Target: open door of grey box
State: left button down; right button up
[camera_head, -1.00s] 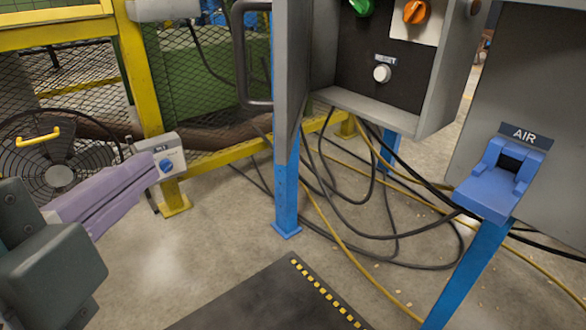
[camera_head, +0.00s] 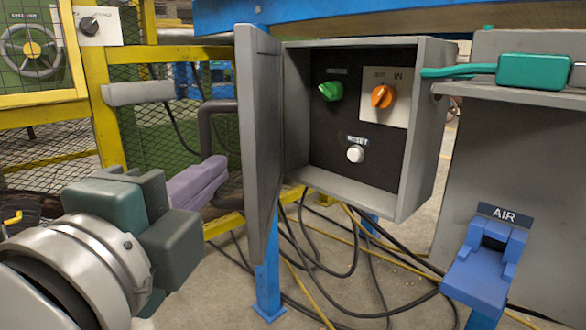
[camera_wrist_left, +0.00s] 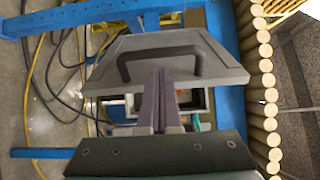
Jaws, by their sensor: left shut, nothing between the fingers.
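The grey box (camera_head: 423,130) hangs under the blue bench. Its door (camera_head: 262,140) stands swung open at the left side, seen nearly edge-on in the head view. The dark bar handle (camera_head: 207,125) is on the door's outer face, and it shows across the door in the left wrist view (camera_wrist_left: 165,52). Inside the box are a green knob (camera_head: 330,91), an orange knob (camera_head: 382,96) and a white reset button (camera_head: 355,154). My left gripper (camera_head: 220,166) is shut and empty, its purple fingers left of the door near the handle. Contact with the door cannot be told. My right gripper is out of view.
A blue AIR fitting (camera_head: 485,268) stands at the lower right. A green-handled tool (camera_head: 535,70) lies on a grey shelf to the right. Black and yellow cables lie on the floor below. A yellow mesh fence (camera_head: 105,130) stands behind on the left.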

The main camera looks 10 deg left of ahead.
pick_arm(q)
jog(key=w, duration=0.2)
jog(key=shift+w+b, duration=0.3)
jog(key=shift+w, duration=0.1)
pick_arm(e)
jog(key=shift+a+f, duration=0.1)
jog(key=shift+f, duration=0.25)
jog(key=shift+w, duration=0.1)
